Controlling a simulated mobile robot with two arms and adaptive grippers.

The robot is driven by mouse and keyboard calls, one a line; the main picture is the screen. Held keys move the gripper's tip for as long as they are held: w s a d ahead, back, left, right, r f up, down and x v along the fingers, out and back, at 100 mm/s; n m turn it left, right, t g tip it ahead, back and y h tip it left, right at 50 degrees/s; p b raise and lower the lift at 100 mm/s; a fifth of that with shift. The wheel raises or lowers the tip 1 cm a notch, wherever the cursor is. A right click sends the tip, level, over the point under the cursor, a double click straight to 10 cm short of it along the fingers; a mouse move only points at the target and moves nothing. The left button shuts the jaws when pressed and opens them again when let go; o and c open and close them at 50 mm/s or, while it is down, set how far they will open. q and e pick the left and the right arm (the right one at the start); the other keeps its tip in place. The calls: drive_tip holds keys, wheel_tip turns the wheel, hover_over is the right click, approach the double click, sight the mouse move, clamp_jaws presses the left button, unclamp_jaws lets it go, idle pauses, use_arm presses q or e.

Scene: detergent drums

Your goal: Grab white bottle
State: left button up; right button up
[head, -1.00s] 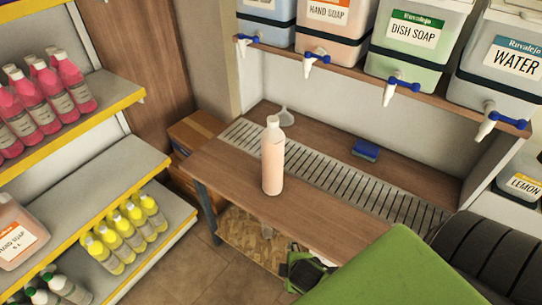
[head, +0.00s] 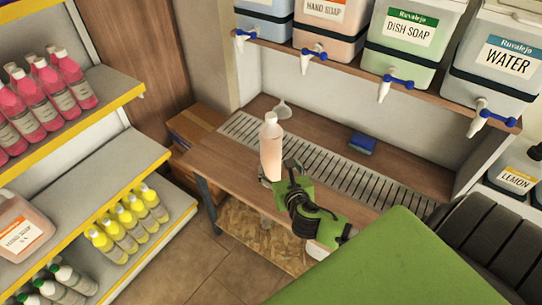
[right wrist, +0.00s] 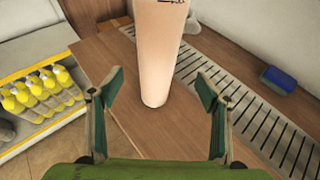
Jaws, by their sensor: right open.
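The bottle (head: 271,148) is pale peach with a white top and stands upright on the wooden bench. It shows large in the right wrist view (right wrist: 158,45), with its top cut off by the frame. My right gripper (head: 283,180) is in front of the bottle and covers its lower right part in the head view. In the right wrist view, the right gripper (right wrist: 160,82) has its fingers spread wide, one to each side of the bottle's base in the picture. The bottle is just beyond them, and I see no contact. My left gripper is not in view.
A metal drain grate (head: 335,172) runs along the bench (head: 215,160), with a blue sponge (head: 362,144) and a clear funnel (head: 282,109) behind it. Soap drums with taps (head: 384,88) stand on the shelf above. Yellow bottles (head: 125,222) fill a shelf at left.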

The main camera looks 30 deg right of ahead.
sight(274, 159)
drive_tip(key=x, duration=0.4)
drive_tip(key=shift+w+f, duration=0.1)
drive_tip(key=shift+p+x, duration=0.45)
drive_tip(key=shift+x, duration=1.8)
drive_tip(key=shift+w+f, duration=0.1)
drive_tip(key=shift+w, duration=0.6)
drive_tip(key=c, duration=1.8)
drive_tip(key=shift+w, duration=0.1)
clamp_jaws()
drive_tip(key=shift+r, duration=0.35)
